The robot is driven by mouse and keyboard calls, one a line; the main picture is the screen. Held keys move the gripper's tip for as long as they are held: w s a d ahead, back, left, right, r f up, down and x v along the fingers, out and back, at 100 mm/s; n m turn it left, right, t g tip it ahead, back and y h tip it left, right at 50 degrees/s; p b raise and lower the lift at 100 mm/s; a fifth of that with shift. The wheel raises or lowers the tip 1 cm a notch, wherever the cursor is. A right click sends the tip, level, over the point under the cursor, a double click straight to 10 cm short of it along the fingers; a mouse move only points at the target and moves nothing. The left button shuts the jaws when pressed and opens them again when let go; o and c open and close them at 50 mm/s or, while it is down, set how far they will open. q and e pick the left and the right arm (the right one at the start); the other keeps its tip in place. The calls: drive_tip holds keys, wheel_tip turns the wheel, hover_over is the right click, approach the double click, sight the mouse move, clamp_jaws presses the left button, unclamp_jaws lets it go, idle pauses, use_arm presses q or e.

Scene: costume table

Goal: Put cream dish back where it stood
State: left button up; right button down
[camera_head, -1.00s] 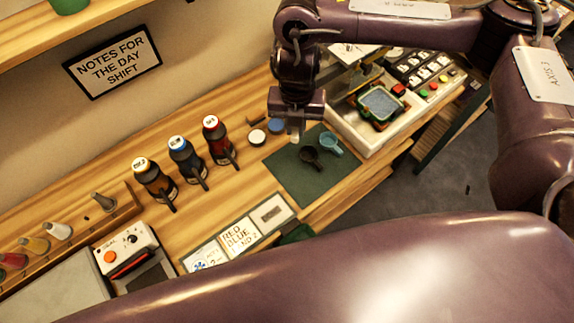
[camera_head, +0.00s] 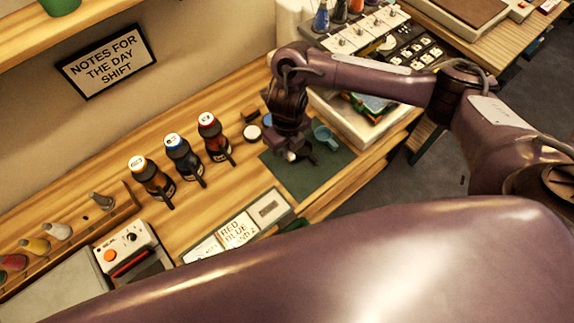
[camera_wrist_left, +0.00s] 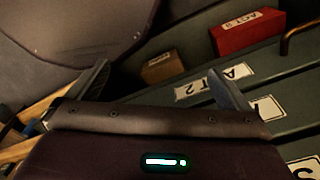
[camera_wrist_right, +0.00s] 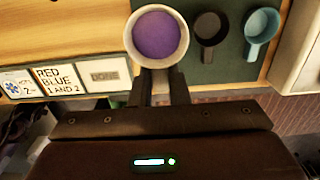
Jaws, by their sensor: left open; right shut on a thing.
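My right gripper (camera_wrist_right: 160,92) is shut on the cream dish (camera_wrist_right: 158,63), a round pale cup with purple contents. In the right wrist view the dish lies at the fingertips, over the left part of the dark green mat. It looks larger than the two dishes beside it; I cannot tell whether it touches the mat. A black dish (camera_wrist_right: 209,42) and a light blue dish (camera_wrist_right: 262,24) stand on the mat to its right. In the head view my right gripper (camera_head: 291,152) hides most of the cream dish. My left gripper (camera_wrist_left: 162,85) is open and empty, seen only in the left wrist view.
The green mat (camera_head: 303,185) has free room at its front. Several dark bottles (camera_head: 184,157) stand left of it. Label cards (camera_head: 237,230) lie at the front left. A red box (camera_wrist_left: 247,32) shows in the left wrist view.

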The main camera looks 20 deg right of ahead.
hover_over(287, 171)
wheel_tip(287, 171, down, 4)
drive_tip(key=shift+f+b, duration=0.1)
drive_tip(key=shift+b, duration=0.25)
drive_tip(key=shift+f, duration=0.25)
wheel_tip(287, 171, down, 5)
drive_tip(key=shift+r+p, duration=0.2)
drive_tip(key=shift+p, duration=0.25)
use_arm(q)
drive_tip(key=shift+a+f, duration=0.15)
drive_tip(key=shift+f, duration=0.1)
use_arm(e)
drive_tip(key=shift+f, duration=0.1)
drive_tip(key=shift+f+b, duration=0.25)
drive_tip(key=shift+b, duration=0.05)
drive_tip(key=c, duration=1.4)
unclamp_jaws()
drive_tip(key=shift+r, duration=0.1)
use_arm(q)
drive_tip(key=shift+f, duration=0.15)
